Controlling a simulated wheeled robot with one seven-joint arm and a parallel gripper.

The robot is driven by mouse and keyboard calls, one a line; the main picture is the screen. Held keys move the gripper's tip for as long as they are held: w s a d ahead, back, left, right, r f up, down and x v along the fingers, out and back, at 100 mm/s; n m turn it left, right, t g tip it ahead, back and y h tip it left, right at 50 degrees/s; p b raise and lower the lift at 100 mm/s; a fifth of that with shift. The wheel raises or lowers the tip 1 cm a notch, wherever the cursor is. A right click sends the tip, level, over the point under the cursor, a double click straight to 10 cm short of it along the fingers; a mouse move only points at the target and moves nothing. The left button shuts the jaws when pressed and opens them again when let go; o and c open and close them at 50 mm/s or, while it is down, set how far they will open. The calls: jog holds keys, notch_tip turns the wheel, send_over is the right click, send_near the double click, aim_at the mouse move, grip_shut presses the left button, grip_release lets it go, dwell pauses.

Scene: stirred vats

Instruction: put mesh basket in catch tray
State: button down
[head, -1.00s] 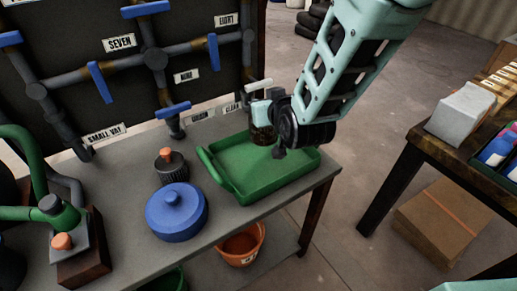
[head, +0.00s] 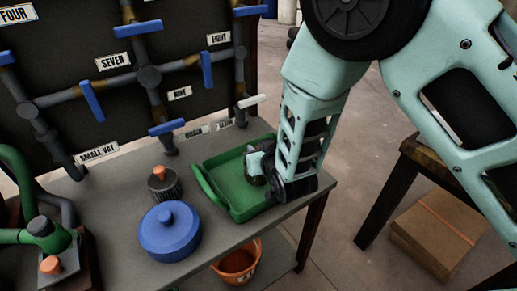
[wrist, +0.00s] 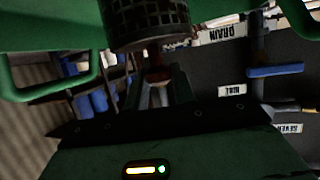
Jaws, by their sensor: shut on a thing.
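The green catch tray (head: 207,190) lies on the grey bench in the head view. Its green wall also shows across the top of the wrist view (wrist: 35,35). My gripper (head: 262,163) is low over the tray's right part. The wrist view shows my gripper's fingers (wrist: 158,88) closed at the dark mesh basket (wrist: 145,22). The basket shows only in part there and sits within the tray's outline. In the head view the basket (head: 256,179) is a small dark shape, mostly hidden by my gripper. I cannot tell whether it touches the tray floor.
A blue lidded pot (head: 170,232) and a dark ribbed piece with an orange knob (head: 164,186) stand left of the tray. The pipe board with blue valve handles (head: 167,128) rises behind. An orange bucket (head: 237,264) is below the bench.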

jog(key=shift+f, duration=0.1)
jog(key=c, duration=1.6)
grip_release()
jog(key=shift+f, duration=0.1)
jog(key=o, duration=0.4)
jog(key=shift+o, duration=0.2)
